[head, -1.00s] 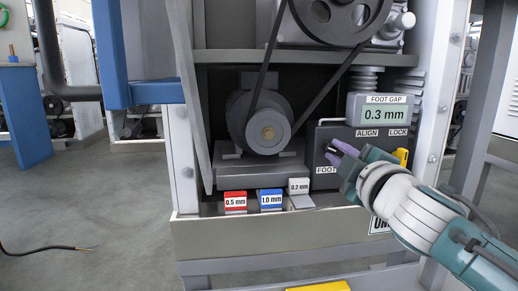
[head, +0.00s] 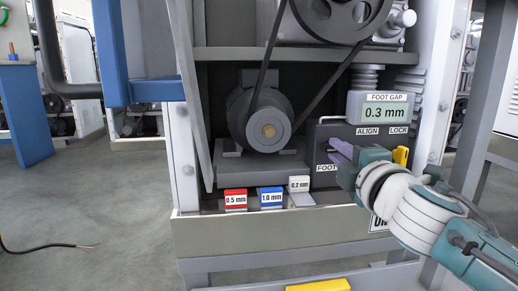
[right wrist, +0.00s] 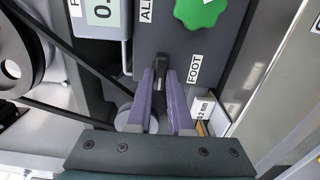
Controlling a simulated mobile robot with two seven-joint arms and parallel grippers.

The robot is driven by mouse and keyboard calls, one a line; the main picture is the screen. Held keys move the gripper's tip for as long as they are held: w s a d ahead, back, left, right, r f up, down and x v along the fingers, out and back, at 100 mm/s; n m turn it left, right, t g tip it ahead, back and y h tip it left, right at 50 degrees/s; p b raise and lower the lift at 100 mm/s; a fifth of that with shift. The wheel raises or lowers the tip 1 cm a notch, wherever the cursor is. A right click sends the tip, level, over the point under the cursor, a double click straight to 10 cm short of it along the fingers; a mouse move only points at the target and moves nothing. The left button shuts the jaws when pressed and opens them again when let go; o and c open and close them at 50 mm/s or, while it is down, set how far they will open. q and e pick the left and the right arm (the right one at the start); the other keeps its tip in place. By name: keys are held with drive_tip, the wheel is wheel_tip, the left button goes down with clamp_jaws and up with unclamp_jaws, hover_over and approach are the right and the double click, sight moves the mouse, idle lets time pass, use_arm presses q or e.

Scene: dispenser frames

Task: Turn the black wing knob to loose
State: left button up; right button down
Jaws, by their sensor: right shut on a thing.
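The black wing knob (right wrist: 157,62) shows in the right wrist view as a small dark piece at the fingertips, beside the FOOT label; most of it is covered by the fingers. My right gripper (head: 339,149) reaches the dark panel (head: 322,136) from the right, and its purple fingers (right wrist: 160,82) are shut on the knob. In the head view the knob is hidden by the gripper. Whether it reads loose cannot be seen. My left gripper is out of view.
The grey display (head: 386,112) above reads 0.3 mm. A green knob (right wrist: 201,9) and a yellow lever (head: 401,156) are close by. Red (head: 235,200), blue (head: 271,198) and white (head: 299,184) gap blocks stand on the ledge. A motor with a belt is left of the panel.

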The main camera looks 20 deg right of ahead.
drive_tip(key=c, duration=0.8)
unclamp_jaws()
drive_tip(key=shift+s+a+p, duration=0.15)
drive_tip(key=shift+s+p, duration=0.15)
drive_tip(key=shift+s, duration=0.25)
drive_tip(key=p+v, duration=0.1)
drive_tip(key=v, duration=0.7)
drive_tip(key=shift+s, duration=0.4)
drive_tip(key=shift+p, duration=0.3)
